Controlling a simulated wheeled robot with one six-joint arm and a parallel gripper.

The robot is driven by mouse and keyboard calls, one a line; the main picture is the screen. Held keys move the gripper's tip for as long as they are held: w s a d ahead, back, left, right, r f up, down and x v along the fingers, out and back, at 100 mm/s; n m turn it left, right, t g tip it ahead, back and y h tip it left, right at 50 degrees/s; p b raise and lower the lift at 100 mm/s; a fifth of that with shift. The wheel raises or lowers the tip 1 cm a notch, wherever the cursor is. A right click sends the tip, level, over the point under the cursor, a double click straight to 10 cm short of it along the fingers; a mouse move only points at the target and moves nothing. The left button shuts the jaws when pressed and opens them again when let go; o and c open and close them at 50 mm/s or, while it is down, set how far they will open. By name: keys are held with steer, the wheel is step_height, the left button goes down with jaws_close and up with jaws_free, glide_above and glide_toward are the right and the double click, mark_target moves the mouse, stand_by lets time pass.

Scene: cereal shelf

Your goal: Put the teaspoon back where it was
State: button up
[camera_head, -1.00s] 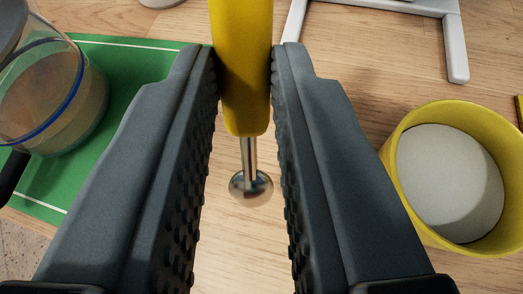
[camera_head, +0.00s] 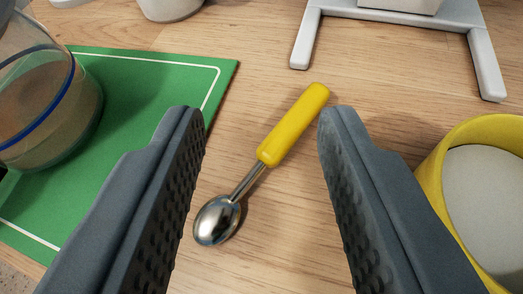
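The teaspoon (camera_head: 291,126) has a yellow handle and a shiny metal bowl. It lies on the wooden table, slanting from the bowl at lower left to the handle end at upper right. My gripper (camera_head: 255,115) is open and empty. Its two dark, studded fingers stand on either side of the teaspoon in the picture, with clear gaps between them and the handle. No part of the teaspoon appears hidden.
A green mat (camera_head: 140,75) with a white line lies at left, with a glass jug (camera_head: 45,105) of brown contents on it. A yellow container (camera_head: 432,178) with white contents stands at right. A grey-white stand (camera_head: 400,14) is at the back. Bare wood surrounds the teaspoon.

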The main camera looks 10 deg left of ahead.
steer(key=v, duration=1.2)
steer(key=s+r+t, duration=0.1)
steer(key=s+r, duration=0.6)
steer(key=s, duration=0.6)
steer(key=s+r+t, duration=0.1)
steer(key=s+r, duration=0.7)
steer(key=s, duration=0.5)
steer(key=s+r+n+t, duration=0.1)
steer(key=s+r, duration=0.6)
steer(key=s, duration=0.7)
steer(key=shift+a+r+t, duration=0.2)
steer(key=shift+r+t, duration=0.15)
steer(key=shift+t, duration=0.25)
